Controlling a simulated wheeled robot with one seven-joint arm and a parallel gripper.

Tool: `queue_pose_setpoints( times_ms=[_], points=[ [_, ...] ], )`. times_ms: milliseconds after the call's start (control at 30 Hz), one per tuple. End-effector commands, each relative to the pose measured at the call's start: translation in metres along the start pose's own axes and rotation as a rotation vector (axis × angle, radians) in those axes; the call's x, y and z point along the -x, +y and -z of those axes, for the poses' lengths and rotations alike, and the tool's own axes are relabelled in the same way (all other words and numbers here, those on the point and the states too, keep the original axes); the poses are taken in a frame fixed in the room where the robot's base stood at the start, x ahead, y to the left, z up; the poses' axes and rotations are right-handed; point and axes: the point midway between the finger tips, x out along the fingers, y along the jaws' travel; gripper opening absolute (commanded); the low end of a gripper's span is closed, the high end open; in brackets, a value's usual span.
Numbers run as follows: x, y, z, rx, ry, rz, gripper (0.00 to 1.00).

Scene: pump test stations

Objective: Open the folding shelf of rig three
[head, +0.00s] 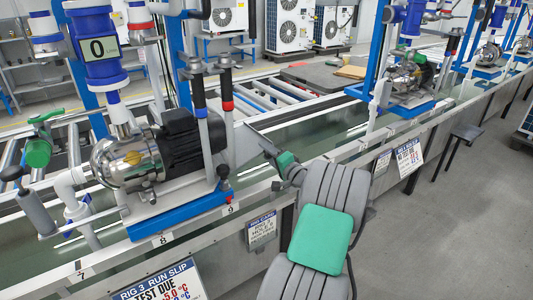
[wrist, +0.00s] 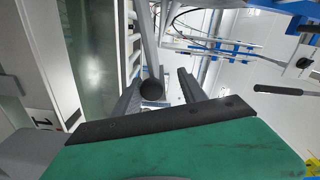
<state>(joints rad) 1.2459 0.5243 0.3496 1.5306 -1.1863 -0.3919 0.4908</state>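My gripper (head: 267,148) is at the end of my grey arm, above the front rail of the rig, right of the pump, in the head view. In the wrist view its two dark fingers (wrist: 160,92) stand apart. A grey rod with a round black end (wrist: 152,89) shows between them; I cannot tell whether it touches them. A small rig 3 sign (head: 262,231) and a larger rig 3 run slip (head: 160,284) hang on the front side. I cannot make out rig three's folding shelf; my arm covers part of the front.
A steel pump with a black motor (head: 190,140) sits on a blue base (head: 180,216) left of my gripper. Upright levers with black and red grips (head: 227,92) stand close by. The grey floor (head: 440,230) at right is clear.

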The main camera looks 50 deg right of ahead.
Motion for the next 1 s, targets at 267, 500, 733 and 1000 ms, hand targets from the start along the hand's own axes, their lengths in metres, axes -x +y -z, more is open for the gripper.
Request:
queue_pose_setpoints(
  times_ms=[267, 500, 733, 1000],
  points=[
    [0.032, -0.001, 0.003, 0.0, 0.005, -0.001, 0.46],
    [0.072, -0.001, 0.0, 0.0, 0.0, 0.0, 0.46],
    [0.076, -0.001, -0.002, 0.0, -0.004, 0.001, 0.46],
    [0.076, 0.0, -0.002, 0.0, -0.003, 0.001, 0.46]
  ],
)
